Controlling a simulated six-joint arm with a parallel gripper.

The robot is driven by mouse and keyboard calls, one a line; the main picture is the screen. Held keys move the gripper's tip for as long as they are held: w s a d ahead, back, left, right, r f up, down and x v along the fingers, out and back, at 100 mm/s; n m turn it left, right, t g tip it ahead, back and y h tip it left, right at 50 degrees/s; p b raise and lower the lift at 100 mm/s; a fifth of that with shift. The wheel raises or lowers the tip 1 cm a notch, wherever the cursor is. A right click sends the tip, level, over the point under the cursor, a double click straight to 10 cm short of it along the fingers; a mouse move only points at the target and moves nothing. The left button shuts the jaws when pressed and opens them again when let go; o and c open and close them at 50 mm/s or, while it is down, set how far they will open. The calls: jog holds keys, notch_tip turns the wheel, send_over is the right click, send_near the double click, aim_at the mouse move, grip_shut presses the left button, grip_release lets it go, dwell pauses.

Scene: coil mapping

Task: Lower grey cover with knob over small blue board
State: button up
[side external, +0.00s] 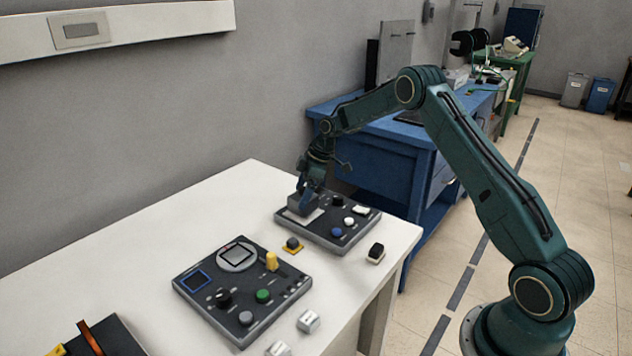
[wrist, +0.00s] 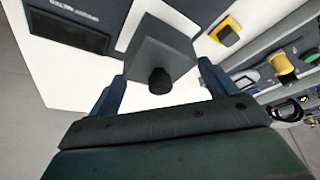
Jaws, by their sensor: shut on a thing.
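The grey cover (wrist: 160,45) is a box shape with a black knob (wrist: 160,82) on it. In the wrist view it sits between the two blue fingers of my gripper (wrist: 162,92), which is shut on it. In the side external view my gripper (side external: 305,198) points down over the back-left part of the far dark panel, with the grey cover (side external: 301,206) below it. I cannot tell whether the cover touches the panel or hangs just above it. I cannot make out a small blue board near the cover; the cover and gripper hide that spot.
The far panel (side external: 333,240) also carries black, white and blue knobs. The near panel (side external: 240,325) has a round dial, a blue-framed square and several knobs. A yellow-based black button (side external: 292,245) lies between them, and a black-topped cube (side external: 375,252) lies right.

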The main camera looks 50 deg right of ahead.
jog(key=shift+f, duration=0.5)
dwell(1.2)
dwell(0.3)
jog(key=o, duration=0.9)
jog(key=shift+o, duration=0.2)
jog(key=shift+r, duration=0.2)
jog(key=shift+r, duration=3.3)
